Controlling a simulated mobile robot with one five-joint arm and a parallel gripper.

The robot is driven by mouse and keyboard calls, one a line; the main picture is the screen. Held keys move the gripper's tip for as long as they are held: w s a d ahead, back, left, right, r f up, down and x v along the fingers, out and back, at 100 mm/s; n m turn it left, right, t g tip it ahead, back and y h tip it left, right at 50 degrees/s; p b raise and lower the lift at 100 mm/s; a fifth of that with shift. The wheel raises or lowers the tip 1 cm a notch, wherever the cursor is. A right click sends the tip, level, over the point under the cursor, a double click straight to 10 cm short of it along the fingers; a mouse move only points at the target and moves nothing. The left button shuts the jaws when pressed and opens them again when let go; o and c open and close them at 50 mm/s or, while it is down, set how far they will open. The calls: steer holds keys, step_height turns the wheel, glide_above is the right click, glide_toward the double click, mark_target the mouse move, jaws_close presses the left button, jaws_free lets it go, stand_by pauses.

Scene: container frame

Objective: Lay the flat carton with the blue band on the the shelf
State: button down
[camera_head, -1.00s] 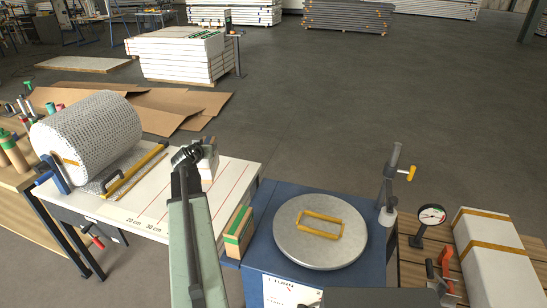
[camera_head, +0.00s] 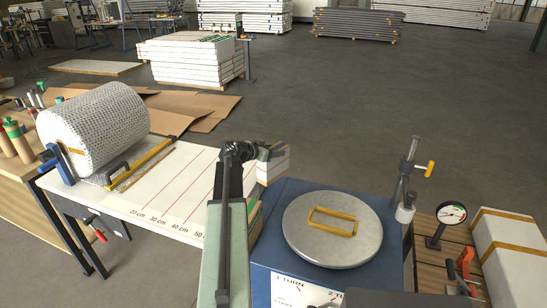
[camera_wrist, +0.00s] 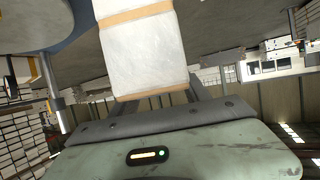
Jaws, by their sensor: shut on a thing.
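My gripper (camera_head: 262,153) is shut on a small white block-shaped package (camera_head: 273,166) with tan bands. In the head view it is held out by the right end of the ruled white table, near the turntable's back left. In the wrist view the package (camera_wrist: 146,52) fills the top middle, between the jaws, with one tan band across it and a tan strip at its near edge. I see no blue band on it. A carton with a green band (camera_head: 254,212) stands left of the turntable, mostly hidden by my arm. I cannot make out a shelf.
A round grey turntable (camera_head: 300,240) on a blue base carries a yellow frame. Right of it are a post with a yellow handle (camera_head: 410,170), a dial gauge (camera_head: 452,213) and white packages (camera_head: 510,262). A bubble-wrap roll (camera_head: 92,130) is left.

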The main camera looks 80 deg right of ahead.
mark_target(262, 167)
steer(key=shift+s, duration=0.25)
step_height(262, 167, down, 7)
steer(key=b, duration=0.6)
steer(key=shift+r+b, duration=0.15)
steer(key=shift+b, duration=0.15)
steer(key=shift+f+b, duration=0.55)
steer(key=shift+c, duration=2.2)
jaws_free()
steer(key=shift+w+a, duration=0.1)
steer(key=p+v, duration=0.3)
steer(key=v, duration=0.4)
steer(key=shift+w+a+r, duration=0.15)
steer(key=shift+a, duration=0.15)
